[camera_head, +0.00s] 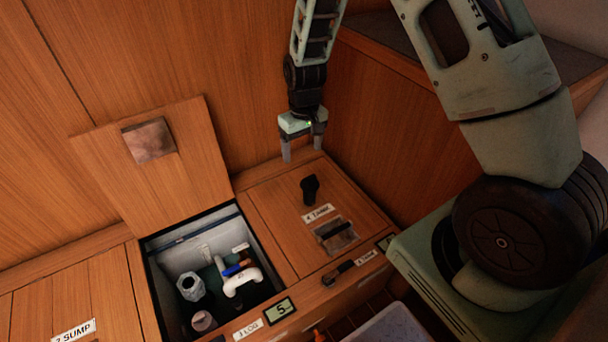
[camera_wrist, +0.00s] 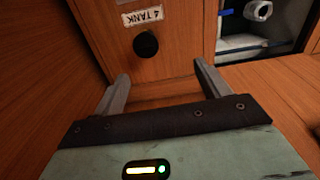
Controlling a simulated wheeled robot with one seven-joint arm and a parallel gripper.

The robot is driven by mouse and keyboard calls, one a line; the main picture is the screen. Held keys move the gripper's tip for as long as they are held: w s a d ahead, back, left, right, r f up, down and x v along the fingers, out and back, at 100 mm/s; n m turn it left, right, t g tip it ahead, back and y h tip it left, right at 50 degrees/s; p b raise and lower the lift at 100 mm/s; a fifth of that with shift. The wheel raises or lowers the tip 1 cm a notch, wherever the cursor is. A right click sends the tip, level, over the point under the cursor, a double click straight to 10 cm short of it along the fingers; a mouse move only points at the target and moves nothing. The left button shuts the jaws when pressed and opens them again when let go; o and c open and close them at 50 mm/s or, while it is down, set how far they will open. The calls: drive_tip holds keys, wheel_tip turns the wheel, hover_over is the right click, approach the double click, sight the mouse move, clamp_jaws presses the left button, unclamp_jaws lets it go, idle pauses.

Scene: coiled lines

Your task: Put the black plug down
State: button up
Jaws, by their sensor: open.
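The black plug (camera_head: 310,188) stands upright on the closed wooden hatch labelled 4 TANK (camera_head: 265,208). In the wrist view the plug (camera_wrist: 146,44) shows as a dark round shape beside the 4 TANK label. My gripper (camera_head: 303,158) is open and empty, above and behind the plug near the back wall. In the wrist view its two fingers (camera_wrist: 160,80) are spread apart, with the plug beyond their tips and not touched.
Left of the hatch is an open compartment (camera_head: 157,282) with white pipe, a blue-handled valve and fittings. Its lifted lid (camera_head: 108,176) leans against the wall. A small display (camera_head: 279,311) sits on the front edge. A pale tray (camera_head: 392,328) is at the bottom.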

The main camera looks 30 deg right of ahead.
drive_tip(key=s+a+r+n+y, duration=0.1)
drive_tip(key=s+a+r+n, duration=0.3)
drive_tip(key=s+a+r, duration=1.1)
drive_tip(key=s+a+r+n, duration=0.1)
drive_tip(key=s, duration=0.5)
drive_tip(key=s+a+r+n, duration=0.1)
drive_tip(key=s+r+n, duration=0.1)
drive_tip(key=s, duration=0.5)
drive_tip(key=shift+a+r+h, duration=0.2)
drive_tip(key=shift+a+h, duration=0.2)
